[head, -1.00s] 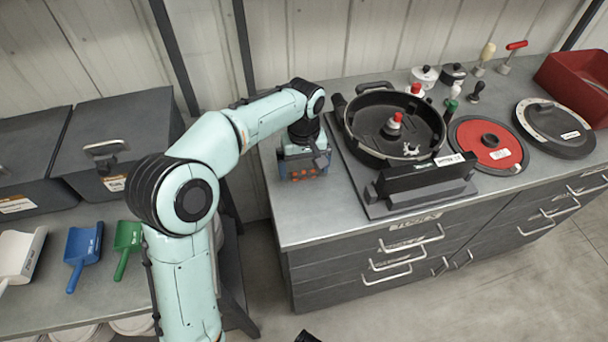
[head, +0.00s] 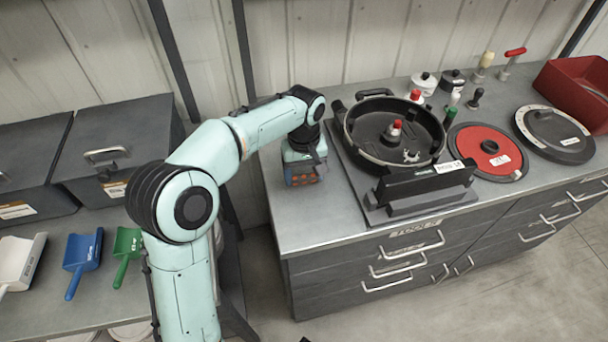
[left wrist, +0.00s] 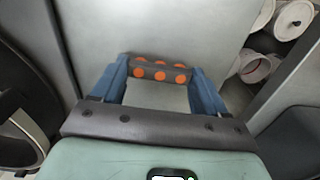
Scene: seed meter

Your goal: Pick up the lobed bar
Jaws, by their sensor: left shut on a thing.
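The lobed bar (left wrist: 160,71) is a dark bar with orange round spots. In the left wrist view it spans the gap between the two blue fingers of my left gripper (left wrist: 160,80), at their tips. The gripper is shut on it. In the head view my left gripper (head: 304,172) points down over the left end of the bench, and the bar's orange spots (head: 302,181) show low between the fingers. I cannot tell whether the bar touches the bench top. My right gripper cannot be made out.
A black seed meter housing (head: 365,151) stands right of the gripper on a dark base plate, with a black block (head: 425,183) in front. A red disc (head: 478,144), a dark disc (head: 560,125) and a red bin (head: 571,78) lie further right. The front left bench top (head: 300,222) is clear.

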